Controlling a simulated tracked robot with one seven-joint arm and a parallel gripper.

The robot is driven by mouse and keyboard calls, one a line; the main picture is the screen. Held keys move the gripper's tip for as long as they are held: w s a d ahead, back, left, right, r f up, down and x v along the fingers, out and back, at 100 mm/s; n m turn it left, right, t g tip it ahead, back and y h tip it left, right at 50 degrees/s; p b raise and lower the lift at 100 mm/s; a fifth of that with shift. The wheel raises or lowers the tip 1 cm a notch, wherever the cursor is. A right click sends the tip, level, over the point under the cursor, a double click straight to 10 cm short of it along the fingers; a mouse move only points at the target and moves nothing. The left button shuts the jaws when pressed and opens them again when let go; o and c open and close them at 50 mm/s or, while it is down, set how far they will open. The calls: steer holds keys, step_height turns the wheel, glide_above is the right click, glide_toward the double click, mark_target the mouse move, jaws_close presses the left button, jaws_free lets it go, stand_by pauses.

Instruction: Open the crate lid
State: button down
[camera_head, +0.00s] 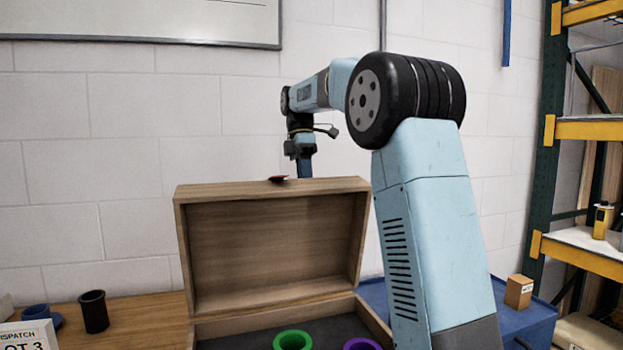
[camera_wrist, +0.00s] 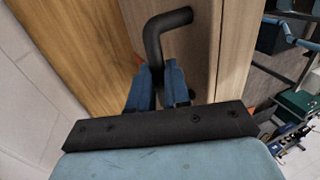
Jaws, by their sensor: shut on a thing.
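The wooden crate (camera_head: 228,326) stands on the table with its lid (camera_head: 270,240) swung up, and its hollow inner side faces the head camera. In the wrist view a black bent handle (camera_wrist: 168,20) is on the wooden lid face (camera_wrist: 190,55). My gripper (camera_wrist: 158,82) is shut on this handle, its blue fingers on either side of the bar. In the head view my gripper (camera_head: 304,168) reaches down behind the lid's top edge, and its fingertips and the handle are hidden there.
A green ring-shaped part (camera_head: 293,340) and a purple one (camera_head: 361,344) are inside the crate. A black cup (camera_head: 94,312) and a blue part (camera_head: 37,312) stand left. A small box (camera_head: 519,291) is on the blue surface right, near a yellow-beamed rack (camera_head: 580,130).

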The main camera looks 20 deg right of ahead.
steer(key=shift+w+a+f+g, duration=0.15)
steer(key=shift+w+a+g, duration=0.2)
steer(key=shift+w, duration=0.2)
steer(key=shift+d, duration=0.1)
steer(key=c, duration=1.3)
jaws_free()
steer(key=shift+o, duration=1)
steer(key=shift+d, duration=0.15)
